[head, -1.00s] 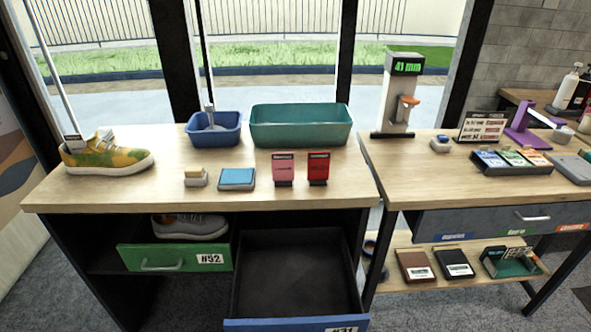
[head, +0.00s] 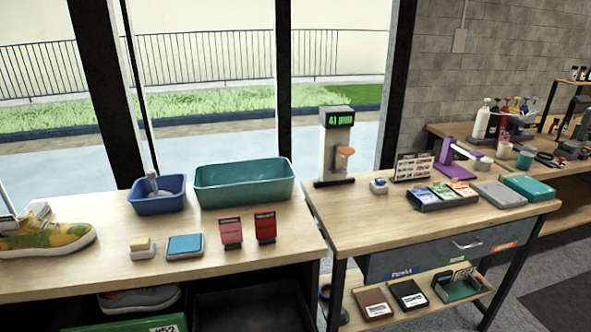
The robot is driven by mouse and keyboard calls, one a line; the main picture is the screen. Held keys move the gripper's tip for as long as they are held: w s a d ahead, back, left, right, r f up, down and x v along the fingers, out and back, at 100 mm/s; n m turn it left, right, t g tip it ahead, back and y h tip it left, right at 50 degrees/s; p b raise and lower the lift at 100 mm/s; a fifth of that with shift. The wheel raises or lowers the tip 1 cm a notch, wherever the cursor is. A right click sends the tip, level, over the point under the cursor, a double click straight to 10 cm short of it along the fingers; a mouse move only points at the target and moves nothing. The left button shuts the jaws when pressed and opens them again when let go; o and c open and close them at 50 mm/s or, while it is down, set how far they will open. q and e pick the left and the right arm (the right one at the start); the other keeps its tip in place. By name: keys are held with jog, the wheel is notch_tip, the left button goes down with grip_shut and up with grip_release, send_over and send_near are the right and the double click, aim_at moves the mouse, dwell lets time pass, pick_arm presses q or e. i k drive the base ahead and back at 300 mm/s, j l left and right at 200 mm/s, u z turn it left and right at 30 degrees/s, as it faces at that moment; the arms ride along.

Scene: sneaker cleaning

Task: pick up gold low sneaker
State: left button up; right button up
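The gold and green low sneaker (head: 46,239) with a white sole lies on the left end of the wooden table, its toe pointing right. Its heel end is cut off by the left edge of the head view. A small card and a pale item show at its collar. Neither of my grippers is in view.
A blue basin (head: 158,203), a teal tub (head: 245,182), a yellow-topped block (head: 142,248), a blue pad (head: 185,246) and pink (head: 231,232) and red (head: 265,227) cards share the table (head: 90,282). A second table (head: 350,229) stands right.

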aim_at(36, 238)
jog(key=u, duration=1.6)
